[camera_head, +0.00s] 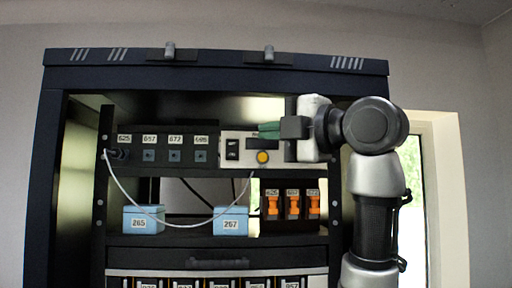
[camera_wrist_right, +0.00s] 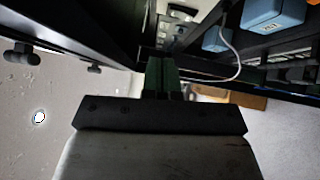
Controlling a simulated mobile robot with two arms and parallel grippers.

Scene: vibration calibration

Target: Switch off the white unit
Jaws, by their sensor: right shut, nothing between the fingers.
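The white unit (camera_head: 244,160) sits on the upper shelf of the dark rack in the head view. Its front has a dark rocker switch (camera_head: 232,149) on the left and a round yellow button (camera_head: 263,157). My right gripper (camera_head: 264,130) has green fingers, shut and empty, in front of the unit's upper part, above the yellow button. I cannot tell whether they touch the unit. My gripper and wrist hide the unit's right part. The shut fingers (camera_wrist_right: 163,78) also show in the right wrist view. My left gripper is not in view.
Grey numbered modules (camera_head: 173,155) stand left of the unit. A white cable (camera_head: 188,226) hangs in a loop below. Blue boxes (camera_head: 143,219) and orange-switched modules (camera_head: 292,205) stand on the lower shelf. The rack's right post (camera_head: 335,190) is close to my right arm.

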